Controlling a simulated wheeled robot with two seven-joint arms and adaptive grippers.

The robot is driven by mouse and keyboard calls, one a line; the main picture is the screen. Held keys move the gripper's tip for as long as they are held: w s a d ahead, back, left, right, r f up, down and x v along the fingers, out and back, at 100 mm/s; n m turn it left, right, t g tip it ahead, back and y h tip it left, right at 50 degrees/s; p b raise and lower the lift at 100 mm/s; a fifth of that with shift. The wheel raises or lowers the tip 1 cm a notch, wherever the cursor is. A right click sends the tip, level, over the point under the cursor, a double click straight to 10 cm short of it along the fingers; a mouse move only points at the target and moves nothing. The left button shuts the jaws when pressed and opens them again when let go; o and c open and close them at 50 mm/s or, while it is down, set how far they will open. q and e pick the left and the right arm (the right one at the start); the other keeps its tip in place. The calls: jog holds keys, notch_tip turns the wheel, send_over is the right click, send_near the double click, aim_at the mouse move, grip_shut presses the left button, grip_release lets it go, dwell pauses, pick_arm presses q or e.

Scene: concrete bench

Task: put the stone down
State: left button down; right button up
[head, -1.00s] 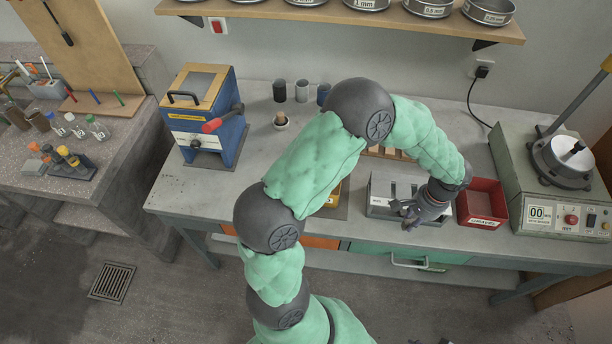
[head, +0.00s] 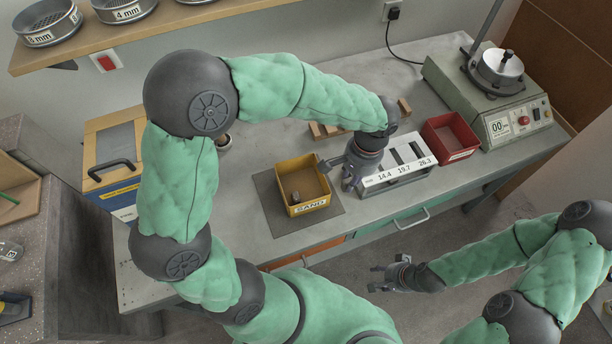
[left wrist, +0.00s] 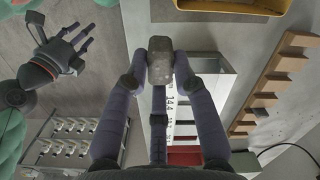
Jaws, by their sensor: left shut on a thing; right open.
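A rough grey-brown stone (left wrist: 160,62) is pinched between the fingertips of my left gripper in the left wrist view. In the head view my left gripper (head: 350,182) hangs at the left end of the slotted gauge block (head: 408,178), just right of the yellow SAND bin (head: 283,180). The stone is hard to make out there. A small grey lump (head: 295,197) lies in the bin. My right gripper (head: 383,276) is open and empty in front of the bench, over the floor; it also shows in the left wrist view (left wrist: 70,38).
The yellow bin stands on a dark mat (head: 263,195). A red bin (head: 436,140) is right of the gauge block, and a wooden notched rack (head: 325,130) lies behind it. A machine (head: 500,95) fills the far right. Bare bench lies behind the yellow bin.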

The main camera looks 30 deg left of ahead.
pick_arm(q)
jog(key=a+f+b, duration=0.1)
jog(key=a+f, duration=0.2)
jog(key=a, duration=0.1)
jog(key=a+f+b, duration=0.1)
jog(key=a+f, duration=0.1)
jog(key=a, duration=0.2)
jog(key=a+f+b, duration=0.2)
jog(key=a+f, duration=0.1)
jog(key=a, duration=0.1)
jog(key=shift+s+a+f, duration=0.3)
jog(key=shift+s+f, duration=0.05)
jog(key=shift+s, duration=0.05)
jog(key=shift+a+f+b, duration=0.2)
jog(key=shift+f+b, duration=0.3)
jog(key=shift+f, duration=0.5)
jog(key=shift+a+f+b, duration=0.2)
jog(key=shift+f+b, duration=0.25)
jog(key=shift+f, duration=0.55)
jog(key=shift+f, duration=0.1)
jog(key=c, duration=1.4)
grip_release()
jog(key=shift+o, duration=0.6)
